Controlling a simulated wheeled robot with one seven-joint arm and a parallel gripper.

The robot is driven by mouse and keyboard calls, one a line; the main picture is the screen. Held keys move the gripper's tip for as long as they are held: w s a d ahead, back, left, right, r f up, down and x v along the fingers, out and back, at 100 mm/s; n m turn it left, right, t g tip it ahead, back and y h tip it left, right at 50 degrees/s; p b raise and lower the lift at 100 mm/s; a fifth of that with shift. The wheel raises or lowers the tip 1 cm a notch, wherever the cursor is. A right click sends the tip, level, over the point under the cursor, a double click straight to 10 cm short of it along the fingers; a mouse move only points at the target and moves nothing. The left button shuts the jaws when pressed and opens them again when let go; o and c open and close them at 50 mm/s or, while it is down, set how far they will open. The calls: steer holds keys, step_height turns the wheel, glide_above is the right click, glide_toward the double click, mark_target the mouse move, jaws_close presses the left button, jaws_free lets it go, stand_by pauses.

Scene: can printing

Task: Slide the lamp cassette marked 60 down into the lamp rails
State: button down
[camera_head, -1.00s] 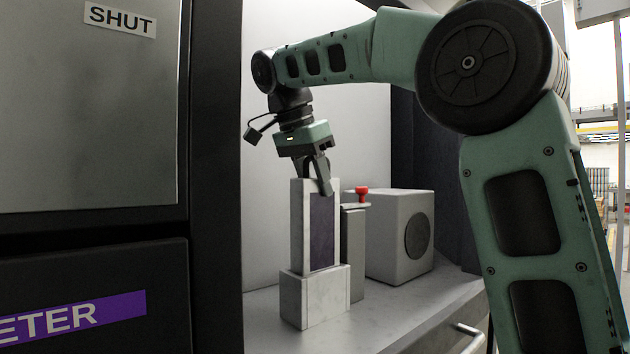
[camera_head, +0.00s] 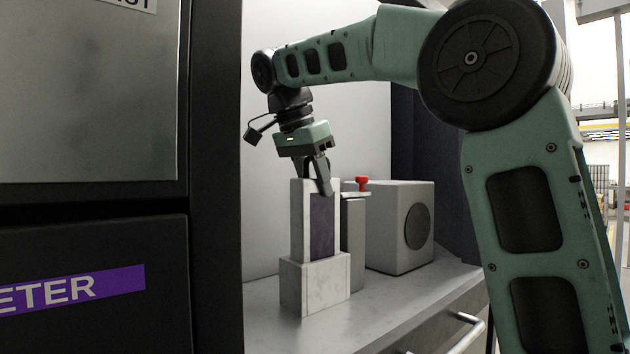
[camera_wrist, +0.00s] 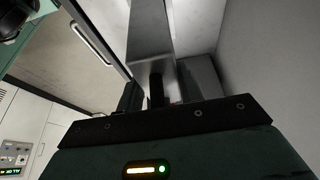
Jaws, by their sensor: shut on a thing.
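The lamp cassette (camera_head: 321,225) is a tall, pale slab with a dark purple-grey panel. It stands upright in the head view, its lower end inside the pale, block-shaped lamp rails (camera_head: 312,290). Most of its length shows above them. My gripper (camera_head: 321,188) points down and is shut on the cassette's top end. A pale, long shape beyond the dark finger in the wrist view looks like the cassette, but I cannot be sure. No 60 mark is readable, and the cassette's lower end is hidden.
A grey post with a red knob (camera_head: 362,184) stands close to the right of the cassette. A grey box with a round dark disc (camera_head: 418,226) stands behind it. The dark cabinet (camera_head: 215,200) is at left. The shelf (camera_head: 375,305) is clear in front.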

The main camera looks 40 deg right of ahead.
steer(key=shift+f+b, duration=1.65)
steer(key=shift+f, duration=0.55)
steer(key=c, duration=0.8)
jaws_free()
steer(key=shift+c, duration=0.2)
step_height(320, 180, up, 16)
steer(key=p, duration=0.8)
glide_above(315, 205)
steer(key=w+a, duration=0.2)
steer(key=a, duration=0.3)
steer(key=shift+s, duration=0.1)
